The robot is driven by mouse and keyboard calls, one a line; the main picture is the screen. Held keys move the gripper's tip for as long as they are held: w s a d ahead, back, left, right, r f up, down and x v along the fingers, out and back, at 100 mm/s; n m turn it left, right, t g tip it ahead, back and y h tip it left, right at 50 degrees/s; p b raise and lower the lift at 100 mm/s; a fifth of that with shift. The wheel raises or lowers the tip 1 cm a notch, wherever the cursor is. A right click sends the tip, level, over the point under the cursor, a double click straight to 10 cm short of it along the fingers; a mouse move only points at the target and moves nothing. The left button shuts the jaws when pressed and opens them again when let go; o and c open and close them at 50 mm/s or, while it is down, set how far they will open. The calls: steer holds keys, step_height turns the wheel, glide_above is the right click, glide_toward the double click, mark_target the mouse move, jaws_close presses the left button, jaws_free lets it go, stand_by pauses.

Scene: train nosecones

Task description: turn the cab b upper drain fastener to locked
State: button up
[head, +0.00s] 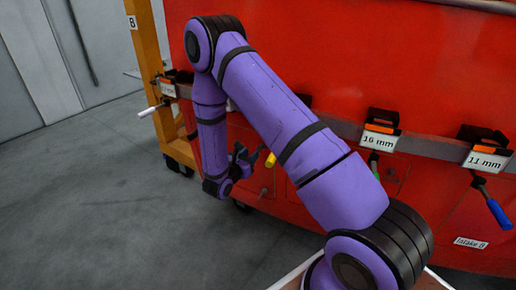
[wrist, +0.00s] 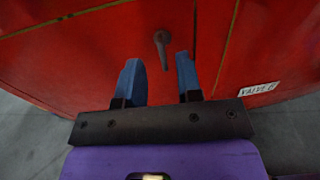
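A small dark metal fastener (wrist: 161,46) with a rounded head and a short tail pointing down sits on the red panel in the wrist view. No label for it is readable, so I cannot tell if it is the cab b upper drain fastener. My gripper (wrist: 158,58) has its two blue fingers apart, with nothing held between them. The fastener shows just beyond the fingertips, roughly between them; contact does not show. In the head view my gripper (head: 243,158) is low by the red cab side, partly behind my arm, and the fastener is hidden there.
A rail holds a 16 mm holder (head: 381,133) and an 11 mm holder (head: 485,152) with a blue-handled tool (head: 497,214). A yellow handle (head: 270,160) hangs close to my gripper. An orange post (head: 150,70) marked B stands left. Grey floor (head: 80,200) is clear.

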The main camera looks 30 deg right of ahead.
mark_target(258, 146)
steer(key=shift+x, duration=3)
jaws_close()
